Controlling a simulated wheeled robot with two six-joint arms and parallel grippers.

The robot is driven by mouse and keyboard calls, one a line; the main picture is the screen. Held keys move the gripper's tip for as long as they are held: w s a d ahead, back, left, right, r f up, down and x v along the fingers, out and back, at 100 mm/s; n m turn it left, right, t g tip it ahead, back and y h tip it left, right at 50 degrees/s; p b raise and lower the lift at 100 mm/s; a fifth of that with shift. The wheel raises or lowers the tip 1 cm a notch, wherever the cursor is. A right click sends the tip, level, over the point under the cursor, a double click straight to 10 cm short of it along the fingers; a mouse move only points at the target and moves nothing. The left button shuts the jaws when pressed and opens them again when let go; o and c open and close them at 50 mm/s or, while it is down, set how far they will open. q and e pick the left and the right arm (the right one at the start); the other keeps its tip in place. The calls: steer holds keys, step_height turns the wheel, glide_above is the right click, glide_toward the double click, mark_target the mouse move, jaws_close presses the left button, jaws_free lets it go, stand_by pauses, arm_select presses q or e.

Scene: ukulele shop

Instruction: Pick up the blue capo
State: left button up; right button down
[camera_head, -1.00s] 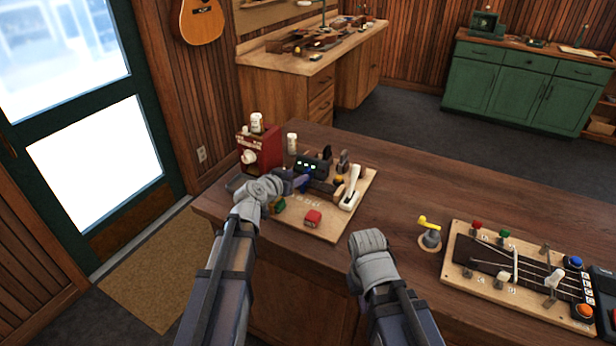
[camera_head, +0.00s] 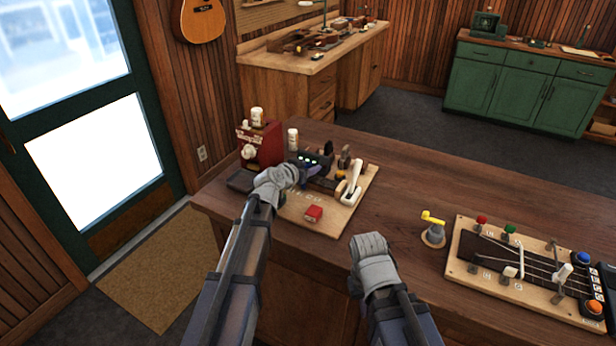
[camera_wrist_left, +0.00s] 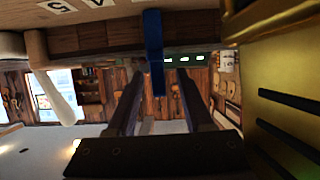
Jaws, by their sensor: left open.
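The blue capo (camera_wrist_left: 154,50) hangs as a narrow upright blue strip in the left wrist view, lined up between the two dark fingers of my left gripper (camera_wrist_left: 157,95). The fingers stand apart, and I cannot tell whether either touches it. In the head view my left gripper (camera_head: 307,170) reaches over the wooden board (camera_head: 322,228) at the table's left end, and the capo cannot be clearly told from the gripper there. My right gripper (camera_head: 372,250) hangs at the table's front edge, its fingers hidden.
A red machine (camera_head: 262,145) and a white bottle (camera_head: 293,139) stand behind the board. A yellow-handled crank (camera_head: 433,230) and a fretboard jig (camera_head: 525,265) lie right. The table between is clear.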

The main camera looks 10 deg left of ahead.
arm_select(q)
steer(key=shift+c, duration=0.3)
jaws_close()
stand_by(0.3)
